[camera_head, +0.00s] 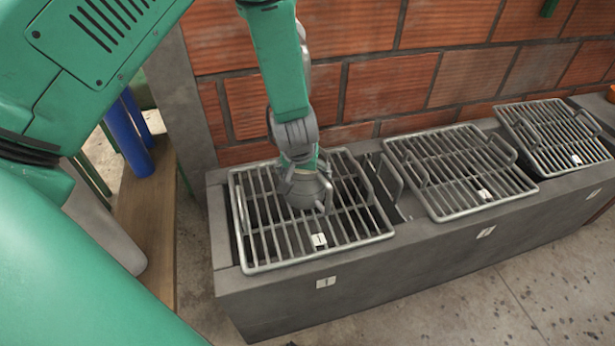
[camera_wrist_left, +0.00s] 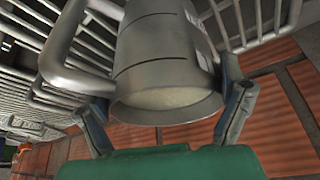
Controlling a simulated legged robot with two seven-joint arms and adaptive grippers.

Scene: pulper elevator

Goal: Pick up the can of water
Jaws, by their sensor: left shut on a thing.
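The can of water (camera_wrist_left: 165,55) is a grey metal cylinder in the left wrist view, with its pale round end facing my palm. My left gripper (camera_wrist_left: 165,103) has a finger on each side of it and is shut on it. In the head view the can (camera_head: 306,192) is a small grey shape under my left gripper (camera_head: 299,172), over the left metal grate (camera_head: 262,268). I cannot tell whether the can touches the grate. My fingers and wrist partly hide it. My right gripper is not in view.
A grey concrete trough (camera_head: 400,262) carries three barred grates with raised handles, including the middle grate (camera_head: 455,165) and right grate (camera_head: 550,130). A brick wall (camera_head: 395,85) stands close behind. A blue cylinder (camera_head: 130,135) is at the left. The floor in front is clear.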

